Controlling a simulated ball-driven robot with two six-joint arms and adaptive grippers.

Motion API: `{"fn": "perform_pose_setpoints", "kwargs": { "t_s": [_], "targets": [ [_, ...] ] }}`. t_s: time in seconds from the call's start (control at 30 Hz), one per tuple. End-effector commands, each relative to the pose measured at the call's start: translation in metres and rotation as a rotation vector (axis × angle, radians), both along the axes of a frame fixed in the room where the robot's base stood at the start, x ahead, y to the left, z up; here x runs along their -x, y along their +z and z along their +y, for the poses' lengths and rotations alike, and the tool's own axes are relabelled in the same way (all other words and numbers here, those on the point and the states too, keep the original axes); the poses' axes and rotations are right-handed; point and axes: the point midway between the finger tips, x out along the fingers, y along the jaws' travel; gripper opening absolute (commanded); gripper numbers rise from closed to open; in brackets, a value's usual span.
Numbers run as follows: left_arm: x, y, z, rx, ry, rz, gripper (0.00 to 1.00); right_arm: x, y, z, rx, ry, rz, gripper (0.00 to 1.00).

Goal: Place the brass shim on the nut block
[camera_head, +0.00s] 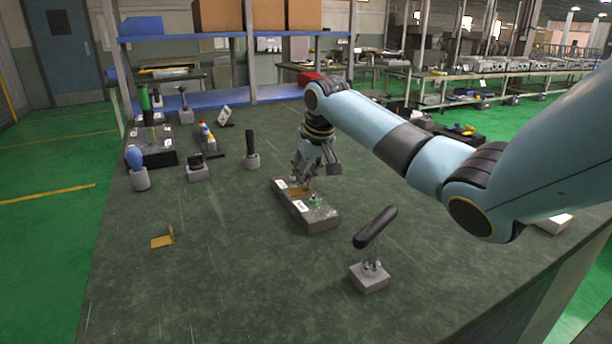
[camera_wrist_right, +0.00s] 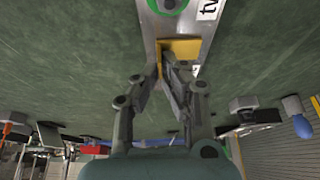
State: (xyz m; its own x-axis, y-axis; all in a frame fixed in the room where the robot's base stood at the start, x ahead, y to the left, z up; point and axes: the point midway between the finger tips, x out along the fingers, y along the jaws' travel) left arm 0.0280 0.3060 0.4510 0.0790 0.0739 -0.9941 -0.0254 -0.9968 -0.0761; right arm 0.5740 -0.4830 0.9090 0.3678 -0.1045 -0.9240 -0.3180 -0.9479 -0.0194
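The long grey nut block (camera_head: 322,221) lies on the dark table in the middle of the head view. It carries white labels and a green round part. A bent brass shim (camera_head: 300,191) is at the block's far half; it also shows in the right wrist view (camera_wrist_right: 184,49), its flat part over the block's top. Whether it rests fully on the block is hard to tell. My right gripper (camera_head: 302,183) is low over the block, its fingertips closed together on the shim's upright flange in the right wrist view (camera_wrist_right: 162,70). My left gripper is out of view.
Another bent brass piece (camera_head: 163,240) lies on the table at left. A black-handled tool stands in a grey base (camera_head: 369,278) near the front right. Several tools in holders, such as a blue-handled one (camera_head: 135,157), stand at the back left. The front-left table is clear.

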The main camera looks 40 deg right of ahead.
Motion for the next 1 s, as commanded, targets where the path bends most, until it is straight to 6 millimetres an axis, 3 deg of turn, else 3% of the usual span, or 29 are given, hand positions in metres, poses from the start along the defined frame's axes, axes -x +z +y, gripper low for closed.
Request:
{"fn": "perform_pose_setpoints", "kwargs": {
  "t_s": [0.13,0.37,0.67,0.77,1.0],
  "targets": [
    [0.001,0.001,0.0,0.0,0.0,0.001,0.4,0.0,-0.001,0.0,-0.001,-0.001,0.001,0.0],
    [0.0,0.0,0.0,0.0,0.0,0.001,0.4,0.0,-0.001,0.0,0.0,-0.001,0.0,0.29],
    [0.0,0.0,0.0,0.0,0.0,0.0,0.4,0.0,0.002,0.0,0.0,0.0,-0.001,0.29],
    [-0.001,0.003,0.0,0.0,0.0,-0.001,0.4,0.004,0.014,0.001,0.001,0.001,-0.002,0.29],
    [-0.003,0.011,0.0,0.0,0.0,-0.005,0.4,0.024,0.063,0.006,0.003,0.001,-0.003,0.29]
  ]
}}
